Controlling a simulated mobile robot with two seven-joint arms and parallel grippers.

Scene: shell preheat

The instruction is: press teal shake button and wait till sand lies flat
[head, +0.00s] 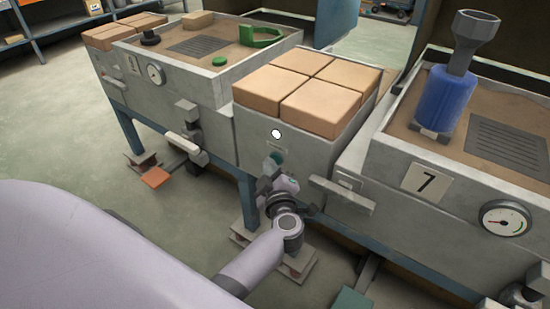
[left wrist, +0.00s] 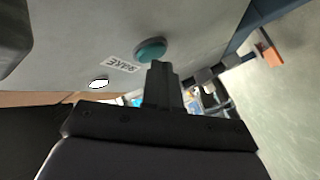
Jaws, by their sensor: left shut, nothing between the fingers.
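The teal shake button (head: 276,158) is on the front of the grey middle cabinet, partly covered by my left gripper. In the left wrist view the round teal button (left wrist: 151,48) sits beside a "SHAKE" label (left wrist: 122,64). My left gripper (head: 266,183) is shut and empty in front of the panel. Its fingertips (left wrist: 160,66) overlap the button's lower edge in the picture; I cannot tell if they touch. Sand (head: 420,112) fills the right box marked 7, around a blue cylinder (head: 445,98) and a grate. Sand (head: 165,45) also fills the left box. My right gripper is not in view.
A white round lamp (head: 276,134) is above the button. Tan blocks (head: 305,88) top the middle cabinet. A grey handle bar (head: 342,194) sticks out to the right of my gripper. A gauge (head: 504,218) is on the right box. Pedals stand on the floor below.

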